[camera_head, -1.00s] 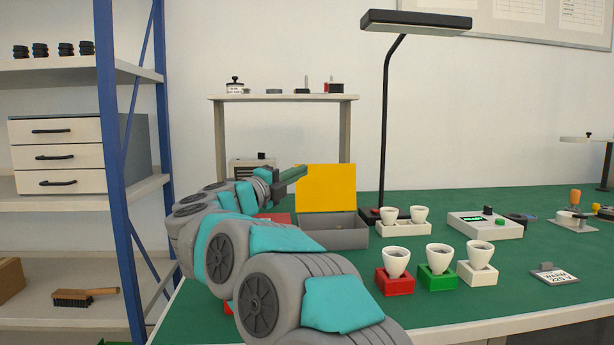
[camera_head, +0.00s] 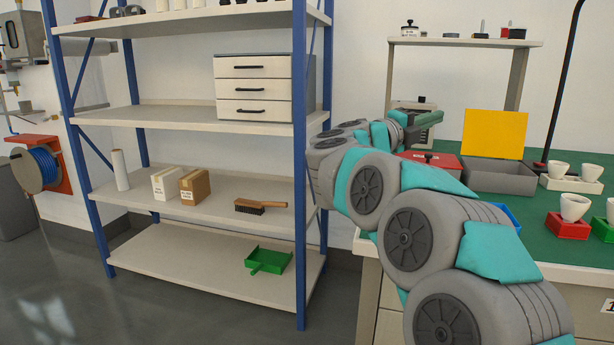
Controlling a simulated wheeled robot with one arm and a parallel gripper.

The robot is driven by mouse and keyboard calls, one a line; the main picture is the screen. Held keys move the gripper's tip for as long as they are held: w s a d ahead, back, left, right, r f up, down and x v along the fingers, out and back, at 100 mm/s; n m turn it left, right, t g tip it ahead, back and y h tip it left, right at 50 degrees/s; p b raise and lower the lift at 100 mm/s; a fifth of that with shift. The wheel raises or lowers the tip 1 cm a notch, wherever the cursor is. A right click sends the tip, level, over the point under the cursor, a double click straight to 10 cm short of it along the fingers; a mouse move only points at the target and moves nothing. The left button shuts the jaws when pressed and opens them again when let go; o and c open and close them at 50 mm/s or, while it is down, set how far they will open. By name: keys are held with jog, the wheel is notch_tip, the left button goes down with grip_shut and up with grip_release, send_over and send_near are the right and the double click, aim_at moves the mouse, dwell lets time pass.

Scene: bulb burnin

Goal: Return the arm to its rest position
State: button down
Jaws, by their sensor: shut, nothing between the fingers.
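My arm, grey with teal covers, reaches from the lower right of the head view up towards the back left of the green bench (camera_head: 545,220). My gripper (camera_head: 428,119) is at its far end, small in the picture, pointing right. It is shut and empty, above the red box and left of the open yellow lid. My arm links hide part of the bench's left edge.
A blue-framed shelf (camera_head: 200,190) stands left of my arm, its post close to the elbow. On the bench are a red box (camera_head: 432,160), a grey case (camera_head: 500,177) with a yellow lid (camera_head: 495,133), and cups in coloured holders (camera_head: 568,226). Open floor lies front left.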

jog(key=w+a+r+n+t+y, duration=0.1)
jog(key=w+a+n+t+y, duration=0.1)
jog(key=a+n+t+y, duration=0.4)
jog(key=w+a+r+n+t+y, duration=0.2)
jog(key=a+n+t+y, duration=0.2)
jog(key=a+n+y, duration=0.3)
jog(key=s+a+f+n+g+y, duration=0.35)
jog(key=s+a+f+n, duration=0.2)
jog(key=f+n, duration=0.2)
jog(key=s+a+f+n+g+y, duration=0.3)
jog(key=s+a+f+n+y, duration=0.2)
jog(key=a+f+n, duration=0.3)
jog(key=s+d+f+n+g, duration=0.35)
jog(key=s+f+g, duration=0.35)
jog(key=s+f, duration=1)
jog(key=s+d+f+g+h, duration=0.1)
jog(key=s+d+f+g, duration=0.1)
jog(key=s, duration=0.6)
jog(key=s+d+f+g+h, duration=0.1)
jog(key=s+d+f+g, duration=0.2)
jog(key=s, duration=0.5)
jog(key=s+d+f+g+h, duration=0.2)
jog(key=s+d, duration=0.4)
jog(key=s, duration=0.3)
notch_tip(320, 180, down, 2)
jog(key=shift+d+f+g, duration=0.15)
jog(key=shift+g, duration=0.3)
